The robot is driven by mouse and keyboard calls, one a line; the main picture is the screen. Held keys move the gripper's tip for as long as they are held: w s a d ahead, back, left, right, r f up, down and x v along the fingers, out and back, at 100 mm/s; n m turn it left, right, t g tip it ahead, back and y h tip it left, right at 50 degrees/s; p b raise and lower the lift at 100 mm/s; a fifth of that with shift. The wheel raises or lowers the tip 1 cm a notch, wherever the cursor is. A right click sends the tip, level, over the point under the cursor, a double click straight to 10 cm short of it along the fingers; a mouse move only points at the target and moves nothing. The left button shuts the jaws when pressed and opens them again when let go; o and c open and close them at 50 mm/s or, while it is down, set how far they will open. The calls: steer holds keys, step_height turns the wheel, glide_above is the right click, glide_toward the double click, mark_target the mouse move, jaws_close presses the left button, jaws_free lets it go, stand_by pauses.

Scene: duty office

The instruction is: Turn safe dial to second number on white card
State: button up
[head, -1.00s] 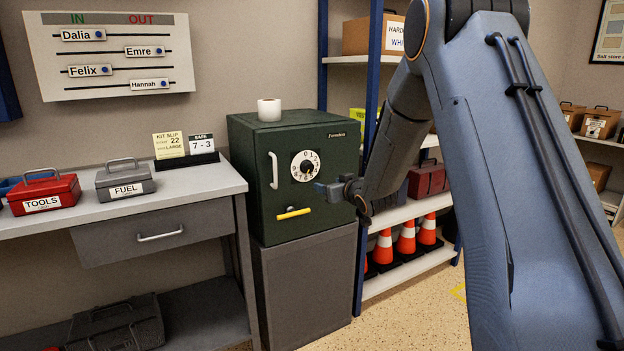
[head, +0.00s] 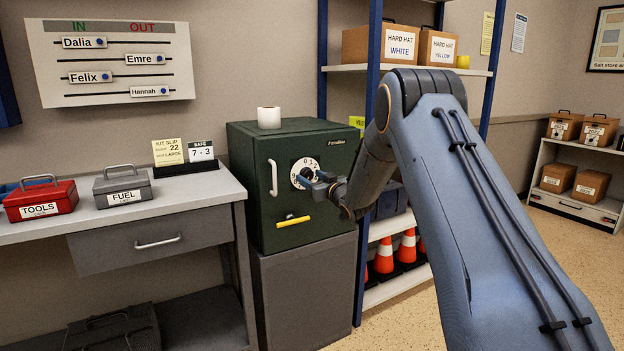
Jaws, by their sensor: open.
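The dark green safe (head: 255,200) stands on a grey cabinet. Its white numbered dial (head: 301,166) with a dark centre knob is partly covered by my gripper (head: 310,180). My gripper is open, with its fingertips in front of the dial at the knob. I cannot tell whether they touch the knob, nor which number the dial points to. The white card (head: 201,151) on the desk at left reads "SAFE 7 - 3". The safe has a pale vertical handle (head: 273,178) and a yellow lever (head: 293,221) below the dial.
A white roll (head: 269,117) sits on the safe. The grey desk (head: 215,186) holds a red TOOLS box (head: 40,200), a grey FUEL box (head: 123,187) and a yellow kit slip (head: 168,151). Blue-post shelves (head: 368,170) with orange cones (head: 384,255) stand close right of the safe.

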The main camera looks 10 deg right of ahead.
steer(key=c, duration=1.1)
steer(key=shift+o, duration=0.2)
steer(key=shift+n, duration=0.3)
